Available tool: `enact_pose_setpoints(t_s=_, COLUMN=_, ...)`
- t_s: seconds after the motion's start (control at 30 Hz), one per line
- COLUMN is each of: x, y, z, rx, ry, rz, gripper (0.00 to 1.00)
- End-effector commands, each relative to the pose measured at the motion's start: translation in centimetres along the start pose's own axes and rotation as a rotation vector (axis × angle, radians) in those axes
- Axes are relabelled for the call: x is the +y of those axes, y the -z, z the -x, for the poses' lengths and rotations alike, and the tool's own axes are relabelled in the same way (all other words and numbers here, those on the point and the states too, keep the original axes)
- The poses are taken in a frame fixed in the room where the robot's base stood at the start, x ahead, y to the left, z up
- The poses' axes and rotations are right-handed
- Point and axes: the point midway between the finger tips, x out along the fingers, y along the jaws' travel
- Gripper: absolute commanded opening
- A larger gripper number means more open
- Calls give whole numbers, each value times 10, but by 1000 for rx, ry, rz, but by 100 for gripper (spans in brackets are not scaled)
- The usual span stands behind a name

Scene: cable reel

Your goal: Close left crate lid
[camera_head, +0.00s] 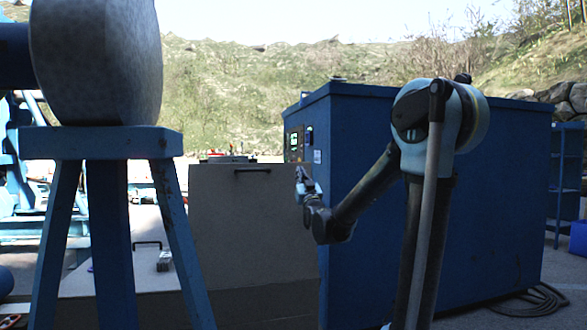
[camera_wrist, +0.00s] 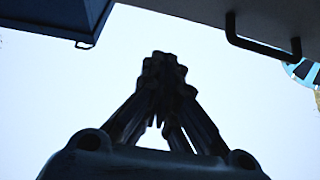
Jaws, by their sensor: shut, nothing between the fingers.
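A grey lid panel (camera_head: 245,215) stands upright in the middle of the head view, with a dark handle (camera_head: 252,170) near its top edge. My gripper (camera_head: 301,175) is beside the panel's upper right edge; whether it touches cannot be told. In the wrist view my gripper (camera_wrist: 163,62) has its fingers together and empty, against bright sky. A dark panel edge with a handle (camera_wrist: 258,45) is at the upper right there, apart from the fingertips. The inside of the crate is hidden.
A large blue cabinet (camera_head: 470,220) stands close behind my arm. A blue stool (camera_head: 100,143) bearing a grey drum (camera_head: 97,60) blocks the left. A lower flat grey surface (camera_head: 150,278) with a handle (camera_head: 147,244) lies between them. A cable coil (camera_head: 535,301) lies at the right.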

Motion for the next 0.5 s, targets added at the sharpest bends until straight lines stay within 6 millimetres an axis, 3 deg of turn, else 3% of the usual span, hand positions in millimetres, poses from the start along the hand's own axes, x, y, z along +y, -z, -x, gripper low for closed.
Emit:
enact_pose_setpoints(t_s=0.23, x=-1, y=2, z=-22, rx=14, ry=0, rz=-1, gripper=0)
enact_pose_setpoints(t_s=0.5, x=-1, y=2, z=-69, rx=12, ry=-1, rz=-1, gripper=0)
